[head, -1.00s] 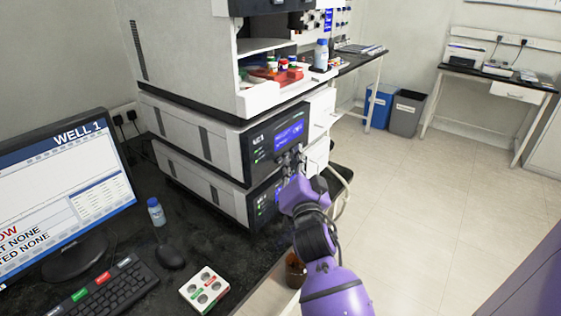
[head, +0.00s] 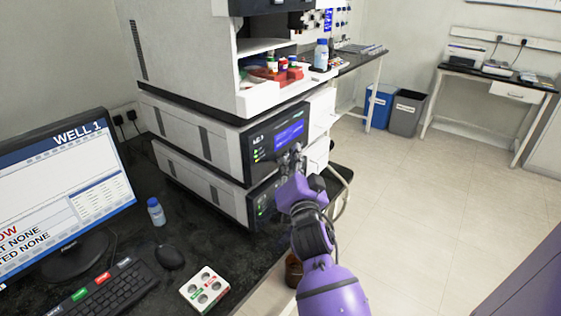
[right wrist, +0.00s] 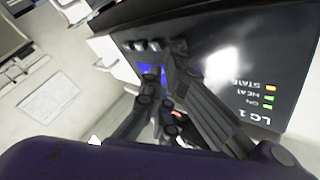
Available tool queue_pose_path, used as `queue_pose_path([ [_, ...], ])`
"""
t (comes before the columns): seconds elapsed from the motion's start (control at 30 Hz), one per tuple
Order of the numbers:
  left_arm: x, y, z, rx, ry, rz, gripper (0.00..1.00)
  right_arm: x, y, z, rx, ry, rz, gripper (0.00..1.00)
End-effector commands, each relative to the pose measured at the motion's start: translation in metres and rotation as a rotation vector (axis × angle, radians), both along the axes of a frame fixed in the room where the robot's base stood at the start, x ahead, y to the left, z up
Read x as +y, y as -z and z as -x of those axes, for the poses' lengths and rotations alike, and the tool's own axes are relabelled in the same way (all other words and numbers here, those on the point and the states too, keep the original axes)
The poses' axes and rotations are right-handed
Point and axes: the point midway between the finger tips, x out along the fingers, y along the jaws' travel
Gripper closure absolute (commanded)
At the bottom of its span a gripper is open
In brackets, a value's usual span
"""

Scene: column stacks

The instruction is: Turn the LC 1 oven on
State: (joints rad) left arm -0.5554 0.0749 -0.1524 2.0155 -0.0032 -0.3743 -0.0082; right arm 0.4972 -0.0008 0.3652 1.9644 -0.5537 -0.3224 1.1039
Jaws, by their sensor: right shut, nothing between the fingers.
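The LC 1 oven is the upper of two stacked white units with black fronts; its panel (head: 266,143) has a lit blue display (head: 289,134). In the right wrist view its LC 1 panel (right wrist: 245,60) appears upside down, with green and orange lights beside the ON, HEAT and STAB labels. My right gripper (head: 290,155) is shut and empty at the lower part of this front, below the display. It also shows in the right wrist view (right wrist: 165,72), its fingers hiding part of the front. I cannot tell whether the fingertips touch it. My left gripper is out of view.
A similar lower unit (head: 262,203) is partly hidden by my right arm. A tray with bottles (head: 270,98) is above the oven. The monitor (head: 60,185), keyboard (head: 105,295), mouse (head: 170,257) and white holder (head: 204,289) occupy the bench. Floor to the right is clear.

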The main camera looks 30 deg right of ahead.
Motion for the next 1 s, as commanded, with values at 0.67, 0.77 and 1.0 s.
queue_pose_path([
  [0.67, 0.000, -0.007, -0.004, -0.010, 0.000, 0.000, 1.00, -0.003, -0.001, 0.009, -0.001, 0.000, 0.001, 1.00],
  [0.77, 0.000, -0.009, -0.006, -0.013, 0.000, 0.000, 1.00, -0.005, -0.001, 0.013, 0.000, 0.000, -0.001, 1.00],
  [1.0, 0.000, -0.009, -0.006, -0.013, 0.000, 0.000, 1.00, -0.005, 0.000, 0.014, 0.000, 0.000, 0.000, 1.00],
])
